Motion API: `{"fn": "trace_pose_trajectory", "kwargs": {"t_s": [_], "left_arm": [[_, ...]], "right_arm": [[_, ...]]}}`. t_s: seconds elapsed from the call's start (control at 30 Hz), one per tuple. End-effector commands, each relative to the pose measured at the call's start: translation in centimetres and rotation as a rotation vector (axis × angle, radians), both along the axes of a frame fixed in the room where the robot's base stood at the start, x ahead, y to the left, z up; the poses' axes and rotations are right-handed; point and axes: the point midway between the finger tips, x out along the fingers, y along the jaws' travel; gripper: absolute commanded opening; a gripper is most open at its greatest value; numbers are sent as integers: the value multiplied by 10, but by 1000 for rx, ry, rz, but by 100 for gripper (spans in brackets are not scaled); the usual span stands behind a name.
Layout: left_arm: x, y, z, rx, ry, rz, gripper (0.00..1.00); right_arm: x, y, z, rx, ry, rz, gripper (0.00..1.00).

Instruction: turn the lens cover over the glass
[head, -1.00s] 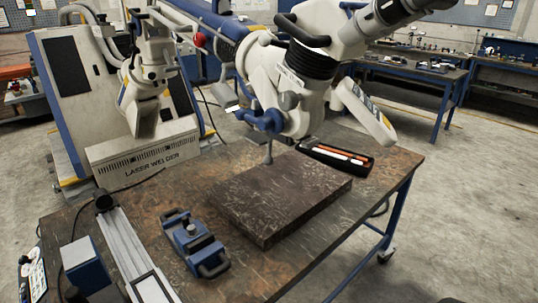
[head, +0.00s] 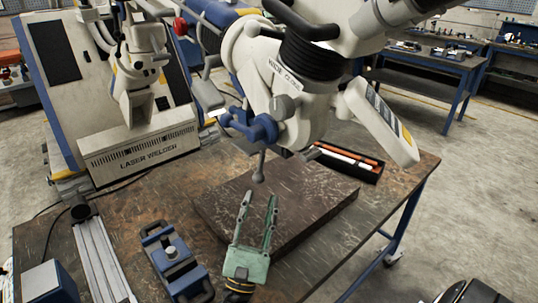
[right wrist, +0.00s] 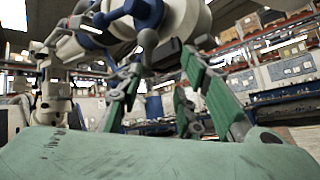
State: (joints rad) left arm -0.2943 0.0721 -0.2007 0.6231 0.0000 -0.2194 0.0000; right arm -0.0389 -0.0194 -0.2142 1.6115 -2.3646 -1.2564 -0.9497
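The white microscope arm (head: 300,85) hangs over the table with a blue fitting (head: 250,124) at its lower end. A thin grey lever with a rounded tip (head: 259,168) hangs below the fitting. I cannot tell which part is the lens cover, and the glass is not clearly visible. My right gripper (head: 260,197), green, points up toward the lever from below. Its fingers are apart and empty, short of the lever tip. In the right wrist view the blue fitting (right wrist: 143,12) and lever tip (right wrist: 148,40) show above the spread fingers. My left gripper is not in view.
A dark slab (head: 318,195) lies on the worn table below the microscope. A black tray with pens (head: 348,160) is behind it. A blue clamp block (head: 173,255) and a metal rail (head: 100,262) stand at left. The laser welder (head: 140,151) stands behind.

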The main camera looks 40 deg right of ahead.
Motion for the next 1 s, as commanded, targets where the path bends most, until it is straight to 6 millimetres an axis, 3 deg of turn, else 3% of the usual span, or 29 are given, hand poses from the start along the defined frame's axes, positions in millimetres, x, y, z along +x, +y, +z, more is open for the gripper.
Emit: {"fn": "trace_pose_trajectory", "kwargs": {"t_s": [0.17,0.53,1.0], "left_arm": [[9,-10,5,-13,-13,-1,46],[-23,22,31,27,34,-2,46],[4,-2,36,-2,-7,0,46]], "right_arm": [[8,9,12,-68,13,-6,33],[32,-24,52,-66,11,-7,33],[40,-33,59,-64,12,-6,33]]}}
